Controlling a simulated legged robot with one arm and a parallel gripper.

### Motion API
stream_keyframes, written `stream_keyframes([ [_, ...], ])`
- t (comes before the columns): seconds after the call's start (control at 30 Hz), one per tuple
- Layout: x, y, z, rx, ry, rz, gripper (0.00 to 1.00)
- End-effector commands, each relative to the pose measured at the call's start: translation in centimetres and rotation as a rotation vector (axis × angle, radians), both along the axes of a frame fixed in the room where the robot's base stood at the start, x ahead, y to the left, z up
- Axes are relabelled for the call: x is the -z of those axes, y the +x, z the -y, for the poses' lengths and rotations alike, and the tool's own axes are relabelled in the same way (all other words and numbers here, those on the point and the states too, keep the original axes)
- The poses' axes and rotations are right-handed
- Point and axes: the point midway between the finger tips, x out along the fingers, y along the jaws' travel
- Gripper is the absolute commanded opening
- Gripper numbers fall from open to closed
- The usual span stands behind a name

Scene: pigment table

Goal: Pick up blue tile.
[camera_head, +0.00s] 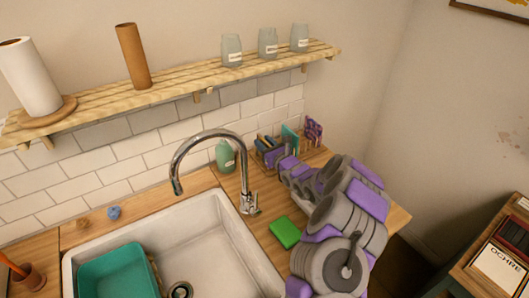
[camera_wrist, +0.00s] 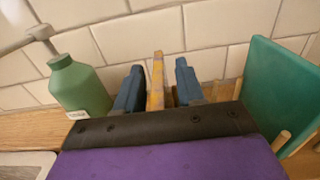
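My gripper (camera_wrist: 158,90) reaches toward the tiled wall at the rack behind the sink. Its two blue fingers stand apart in the wrist view. A yellow-ochre upright piece (camera_wrist: 157,78), seen edge-on, shows between them with gaps on both sides. I cannot clearly single out a blue tile. In the head view, narrow blue and yellow shapes (camera_head: 265,142) show at the rack, and I cannot tell tile from finger there. A teal tile (camera_wrist: 277,90) stands upright to the right, also in the head view (camera_head: 290,137). The black-and-purple palm hides the lower part of the rack.
A green bottle (camera_wrist: 80,88) stands close left of my gripper. The tap (camera_head: 215,135) arches left of it over the white sink (camera_head: 205,240). A purple piece (camera_head: 313,130) stands at the rack's right. A green sponge (camera_head: 284,232) lies on the counter; a shelf (camera_head: 180,88) hangs above.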

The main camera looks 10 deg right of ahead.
Motion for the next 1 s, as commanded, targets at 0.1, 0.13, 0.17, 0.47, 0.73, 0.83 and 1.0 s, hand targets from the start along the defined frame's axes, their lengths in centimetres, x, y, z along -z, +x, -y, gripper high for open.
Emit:
stream_keyframes([
  [0.1,0.0,0.0,0.0,0.0,0.0,0.0,0.26],
  [0.13,0.0,0.0,0.0,0.0,0.0,0.0,0.23],
  [0.17,0.0,0.0,0.0,0.0,0.0,0.0,0.2],
  [0.47,0.0,0.0,0.0,0.0,0.0,-0.001,0.0],
  [0.73,0.0,0.0,0.0,0.0,0.0,0.0,0.0],
  [0.83,0.0,0.0,0.0,0.0,0.0,0.0,0.0],
  [1.0,-1.7,0.0,0.0,0.0,0.001,0.003,0.0],
])
